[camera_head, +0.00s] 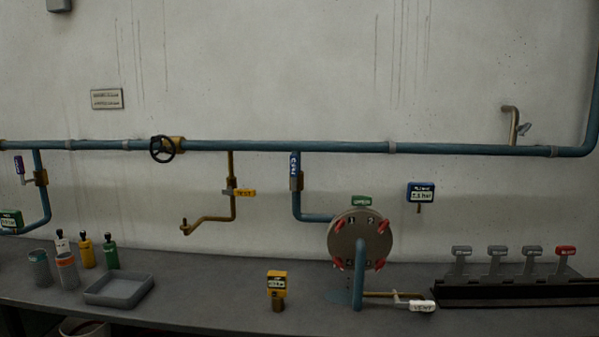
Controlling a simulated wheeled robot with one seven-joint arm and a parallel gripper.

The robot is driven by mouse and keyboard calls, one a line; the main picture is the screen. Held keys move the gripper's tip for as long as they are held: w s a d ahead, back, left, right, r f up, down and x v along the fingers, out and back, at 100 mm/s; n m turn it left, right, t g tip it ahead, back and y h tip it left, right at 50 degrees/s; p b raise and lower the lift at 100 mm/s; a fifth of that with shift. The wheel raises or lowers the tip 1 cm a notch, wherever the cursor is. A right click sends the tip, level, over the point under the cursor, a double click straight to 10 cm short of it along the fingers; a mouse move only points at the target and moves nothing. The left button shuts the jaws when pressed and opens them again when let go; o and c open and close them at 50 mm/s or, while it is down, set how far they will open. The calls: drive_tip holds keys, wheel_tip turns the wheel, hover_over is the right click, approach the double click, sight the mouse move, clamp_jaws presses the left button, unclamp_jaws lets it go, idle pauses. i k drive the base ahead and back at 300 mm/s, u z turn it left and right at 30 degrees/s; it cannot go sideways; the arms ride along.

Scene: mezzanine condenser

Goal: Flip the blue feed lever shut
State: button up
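A blue lever (295,163) with white lettering stands upright on a brass valve (296,183). It is in line with the vertical blue branch pipe (297,205) that drops from the long wall pipe and bends right to the round flanged cover. The lettering is too small to read for certain. My gripper is not in view.
The round cover (347,240) has red clamps and a green tag. A yellow-tagged lever (240,192), purple lever (19,165) and white-tagged lever (421,306) are nearby. Bottles, cups, a grey tray (118,303) and yellow device (277,283) stand on the bench.

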sight(294, 158)
drive_tip(key=k, duration=0.65)
drive_tip(key=u, duration=0.2)
drive_tip(key=i, duration=0.2)
drive_tip(key=u, duration=0.9)
drive_tip(key=i, duration=1.9)
drive_tip(key=z, duration=1.15)
drive_tip(key=i, duration=0.5)
drive_tip(key=z, duration=0.5)
